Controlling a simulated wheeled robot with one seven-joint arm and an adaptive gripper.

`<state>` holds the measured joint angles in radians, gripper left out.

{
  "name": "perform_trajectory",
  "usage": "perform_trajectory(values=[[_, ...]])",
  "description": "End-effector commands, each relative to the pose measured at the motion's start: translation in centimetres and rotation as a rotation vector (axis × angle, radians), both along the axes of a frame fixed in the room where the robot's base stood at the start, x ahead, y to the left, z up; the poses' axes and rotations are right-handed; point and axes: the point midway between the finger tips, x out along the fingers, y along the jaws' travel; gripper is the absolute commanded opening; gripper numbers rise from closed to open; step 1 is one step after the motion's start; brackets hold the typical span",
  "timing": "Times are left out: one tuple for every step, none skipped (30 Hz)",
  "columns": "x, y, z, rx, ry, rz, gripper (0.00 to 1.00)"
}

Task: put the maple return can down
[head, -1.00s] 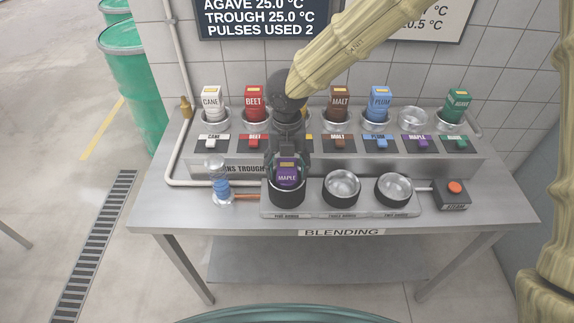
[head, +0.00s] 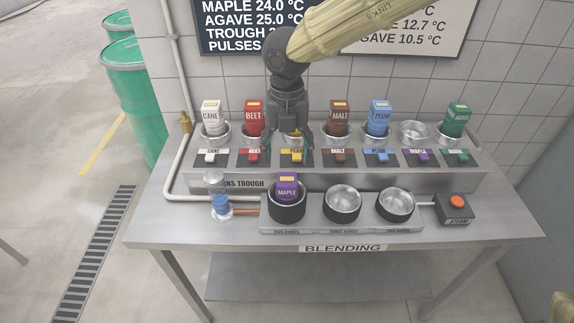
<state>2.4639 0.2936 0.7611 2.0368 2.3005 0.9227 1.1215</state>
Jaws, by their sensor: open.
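The maple return can (head: 287,188) is purple with a yellow top mark. It stands upright in the left cup (head: 287,210) of the front row on the blending table. The gripper and wrist hide most of the trough place behind the yellow tab. The trough cup (head: 413,132) above the purple maple tab (head: 419,155) is empty.
Two empty cups, the middle (head: 342,200) and the right (head: 394,203), share the front block. Cane, beet, malt, plum and agave cans fill the trough (head: 352,179).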

Motion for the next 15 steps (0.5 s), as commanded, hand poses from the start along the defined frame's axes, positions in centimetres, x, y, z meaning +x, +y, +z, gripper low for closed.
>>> perform_trajectory(values=[[0.0,0.0,0.5,0.001,0.0,-0.001,0.66],[0.0,0.0,0.8,0.001,0.0,-0.001,0.66],[0.0,0.0,1.1,0.001,0.0,-0.001,0.66],[0.0,0.0,1.3,0.001,0.0,-0.001,0.66],[0.0,0.0,1.5,0.001,0.0,-0.001,0.66],[0.0,0.0,1.7,0.001,0.0,-0.001,0.66],[0.0,0.0,1.8,0.001,0.0,-0.001,0.66],[0.0,0.0,1.8,0.001,0.0,-0.001,0.66],[0.0,0.0,1.9,0.001,0.0,0.0,0.66],[0.0,0.0,1.9,0.001,0.0,0.0,0.66],[0.0,0.0,1.9,0.001,0.0,0.0,0.66],[0.0,0.0,1.9,0.001,0.0,0.0,0.66],[0.0,0.0,1.9,0.001,0.0,0.0,0.66],[0.0,0.0,1.9,0.001,0.0,0.0,0.66],[0.0,0.0,1.9,0.0,0.001,0.0,0.66]])
